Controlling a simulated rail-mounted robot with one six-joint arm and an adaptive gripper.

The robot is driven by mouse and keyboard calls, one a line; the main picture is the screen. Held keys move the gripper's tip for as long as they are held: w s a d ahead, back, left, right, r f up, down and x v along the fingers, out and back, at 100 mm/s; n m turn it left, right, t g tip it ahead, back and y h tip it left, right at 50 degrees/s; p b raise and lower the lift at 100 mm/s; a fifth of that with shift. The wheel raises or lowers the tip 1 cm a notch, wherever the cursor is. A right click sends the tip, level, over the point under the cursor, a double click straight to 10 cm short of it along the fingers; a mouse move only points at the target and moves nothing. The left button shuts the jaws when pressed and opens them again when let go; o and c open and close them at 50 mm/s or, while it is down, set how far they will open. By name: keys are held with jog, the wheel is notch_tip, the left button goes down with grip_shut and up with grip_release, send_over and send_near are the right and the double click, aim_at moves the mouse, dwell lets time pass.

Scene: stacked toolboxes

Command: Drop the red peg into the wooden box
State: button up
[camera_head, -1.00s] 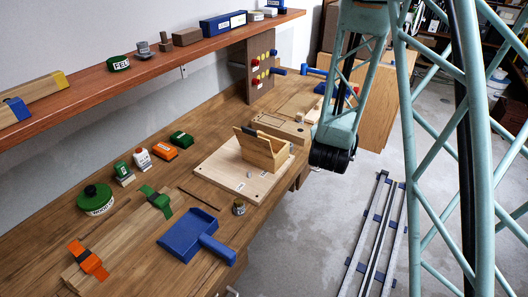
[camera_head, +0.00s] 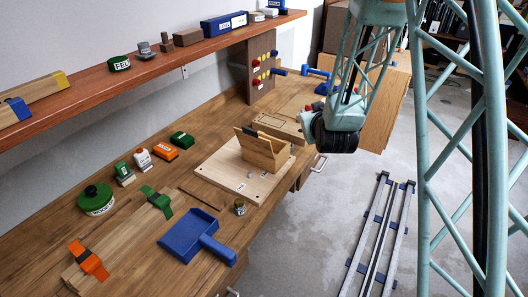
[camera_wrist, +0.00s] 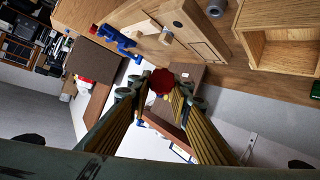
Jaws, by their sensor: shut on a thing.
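The wooden box (camera_head: 264,155) stands open-topped on a pale board on the bench, with a dark piece showing at its top edge. It also shows at the upper right of the wrist view (camera_wrist: 283,52). My gripper (camera_wrist: 160,90) is shut on the red peg (camera_wrist: 161,80), whose round red end shows between the fingertips. In the head view the red peg (camera_head: 308,107) shows small beside my dark wrist, to the right of and beyond the box. The fingers are mostly hidden in that view. The peg is apart from the box.
A pegboard (camera_head: 254,85) with red, yellow and blue pegs stands at the back of the bench. A blue clamp (camera_wrist: 120,42) lies near it. A blue dustpan (camera_head: 190,232) and a small can (camera_head: 239,208) lie nearer. The shelf (camera_head: 150,62) overhangs the bench.

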jog(key=s+a+n+g+y, duration=0.3)
jog(key=a+n+y, duration=0.5)
jog(key=a, duration=0.6)
jog(key=shift+r+n+g+y, duration=0.15)
jog(key=shift+n+g+y, duration=0.25)
jog(key=shift+g+y, duration=0.25)
jog(key=shift+a, duration=0.1)
jog(key=shift+f+b, duration=1.75)
jog(key=shift+f, duration=1.2)
jog(key=o, duration=1)
